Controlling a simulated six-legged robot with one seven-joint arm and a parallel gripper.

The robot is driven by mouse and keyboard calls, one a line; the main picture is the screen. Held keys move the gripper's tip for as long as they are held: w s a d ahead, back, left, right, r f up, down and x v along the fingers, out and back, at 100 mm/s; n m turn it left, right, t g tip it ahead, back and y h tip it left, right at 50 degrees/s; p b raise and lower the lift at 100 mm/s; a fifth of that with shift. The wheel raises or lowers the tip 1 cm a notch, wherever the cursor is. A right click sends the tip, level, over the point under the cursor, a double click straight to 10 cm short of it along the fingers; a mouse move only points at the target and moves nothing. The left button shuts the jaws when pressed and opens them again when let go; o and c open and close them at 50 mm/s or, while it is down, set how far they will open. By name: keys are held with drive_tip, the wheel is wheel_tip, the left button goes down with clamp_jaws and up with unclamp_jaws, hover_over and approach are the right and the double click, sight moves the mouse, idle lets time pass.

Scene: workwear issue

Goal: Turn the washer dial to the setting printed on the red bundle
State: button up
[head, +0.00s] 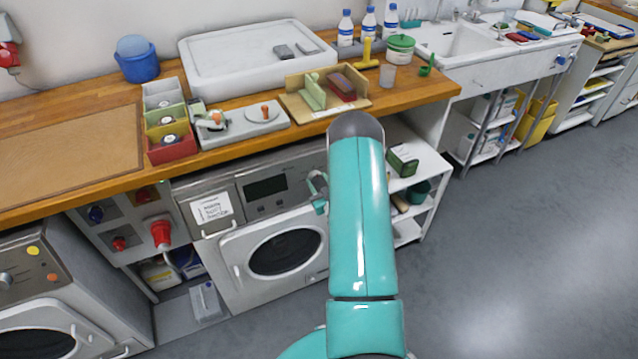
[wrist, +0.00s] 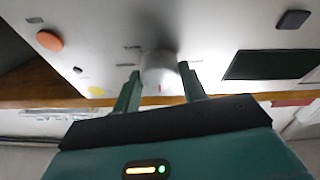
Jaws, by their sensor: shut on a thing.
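The front-loading washer (head: 285,252) stands under the wooden counter, with a dark display (head: 265,188) on its panel. In the head view my gripper (head: 318,189) shows partly beside my arm.
An orange button (wrist: 50,41), a yellow button (wrist: 95,91) and the display (wrist: 272,64) flank the dial in the wrist view. A white notice (head: 211,207) is on the washer's panel. Another washer (head: 45,320) stands lower left. An open shelf (head: 415,175) stands right; floor beyond is clear.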

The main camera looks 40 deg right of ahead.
drive_tip(key=shift+m, duration=0.3)
drive_tip(key=m+h, duration=0.1)
drive_tip(key=m, duration=0.3)
drive_tip(key=m+g+h, duration=0.1)
drive_tip(key=m, duration=0.2)
drive_tip(key=shift+a+r+m+g+h, duration=0.1)
drive_tip(key=shift+m+g+h, duration=0.2)
drive_tip(key=shift+m, duration=0.1)
drive_tip(key=m+g, duration=0.1)
drive_tip(key=m, duration=0.2)
drive_tip(key=m+g+h, duration=0.1)
drive_tip(key=m, duration=0.3)
drive_tip(key=shift+w+a+r, duration=0.1)
drive_tip(key=m+g, duration=0.1)
drive_tip(key=m, duration=0.3)
drive_tip(key=shift+r, duration=0.1)
drive_tip(key=m+g, duration=0.1)
drive_tip(key=m, duration=0.2)
drive_tip(key=shift+r+y, duration=0.1)
drive_tip(key=shift+y, duration=0.3)
drive_tip(key=m+y, duration=0.1)
drive_tip(key=m, duration=0.1)
drive_tip(key=m+g, duration=0.1)
drive_tip(key=m, duration=0.2)
drive_tip(key=shift+r+m+y, duration=0.1)
drive_tip(key=shift+m+y, duration=0.2)
drive_tip(key=shift+y, duration=0.1)
drive_tip(key=shift+w, duration=0.1)
drive_tip(key=o, duration=1)
